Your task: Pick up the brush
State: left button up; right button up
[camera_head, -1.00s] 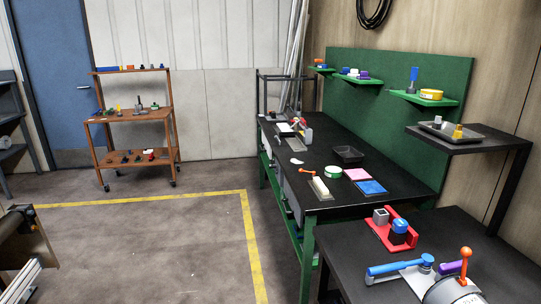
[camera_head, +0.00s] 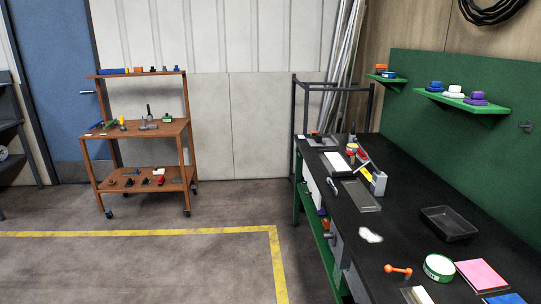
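I cannot tell for sure which thing is the brush. A pale, elongated block (camera_head: 422,295) lies at the near left of the black workbench (camera_head: 400,215), cut off by the bottom edge. Several small tools too small to identify stand on the brown cart (camera_head: 150,132) at the left. Neither of my grippers shows in the head view.
An orange tool (camera_head: 397,270), green-white tape roll (camera_head: 438,267), pink pad (camera_head: 481,275) and black tray (camera_head: 449,223) lie on the bench. Green shelves (camera_head: 470,107) hang at the right. The floor with the yellow line (camera_head: 150,232) is clear between cart and bench.

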aim_at(360, 156)
jog(key=i+z, duration=0.1)
jog(key=i, duration=0.55)
jog(key=i+j+z, duration=0.15)
jog(key=i, duration=0.5)
jog(key=i+j+z, duration=0.1)
jog(key=i, duration=0.55)
jog(key=j, duration=0.1)
